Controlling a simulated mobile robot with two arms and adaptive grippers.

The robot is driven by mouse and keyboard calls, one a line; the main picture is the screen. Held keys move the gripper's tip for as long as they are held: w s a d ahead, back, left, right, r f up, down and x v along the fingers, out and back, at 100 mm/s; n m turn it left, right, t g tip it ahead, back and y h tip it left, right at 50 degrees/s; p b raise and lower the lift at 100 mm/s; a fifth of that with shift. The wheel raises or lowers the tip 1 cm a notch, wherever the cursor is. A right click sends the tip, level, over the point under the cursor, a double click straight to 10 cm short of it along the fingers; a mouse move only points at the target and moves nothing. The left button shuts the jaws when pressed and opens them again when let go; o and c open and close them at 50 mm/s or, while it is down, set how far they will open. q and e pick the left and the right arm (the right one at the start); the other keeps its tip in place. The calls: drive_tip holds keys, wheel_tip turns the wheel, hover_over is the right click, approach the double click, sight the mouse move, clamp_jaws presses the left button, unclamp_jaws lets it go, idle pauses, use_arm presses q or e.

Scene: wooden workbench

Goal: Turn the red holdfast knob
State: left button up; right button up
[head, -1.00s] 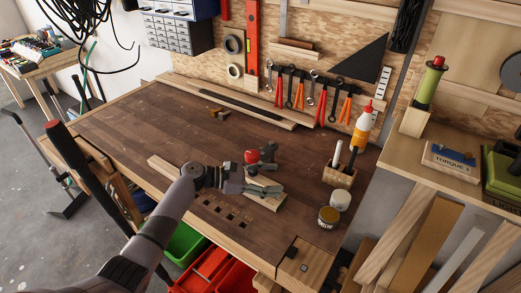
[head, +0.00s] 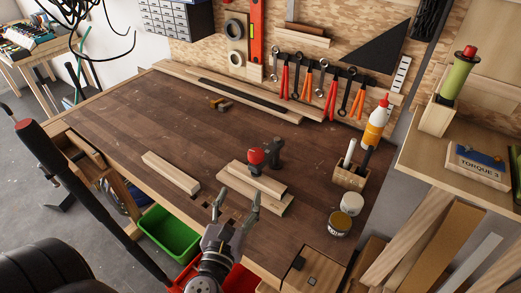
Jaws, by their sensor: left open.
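The red holdfast knob (head: 256,157) is a round red ball on the dark holdfast (head: 274,153), which stands upright on the workbench behind stacked wood strips (head: 252,196). My left gripper (head: 237,200) is near the bench's front edge, in front of and to the left of those strips. Its two fingers are spread apart with nothing between them. It is apart from the knob. My right gripper is not in view.
A loose wood strip (head: 171,173) lies to the left. At the right stand a wooden holder (head: 349,178) with a glue bottle (head: 375,124) and two small jars (head: 351,203). A green bin (head: 170,232) sits below the front edge.

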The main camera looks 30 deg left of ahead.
sight(254, 159)
use_arm(q)
drive_tip(key=p+x, duration=0.4)
drive_tip(key=x, duration=1.2)
drive_tip(key=shift+d, duration=0.15)
drive_tip(key=shift+w+p, duration=0.3)
drive_tip(key=shift+w, duration=0.15)
drive_tip(key=shift+c, duration=0.5)
drive_tip(key=c, duration=1.1)
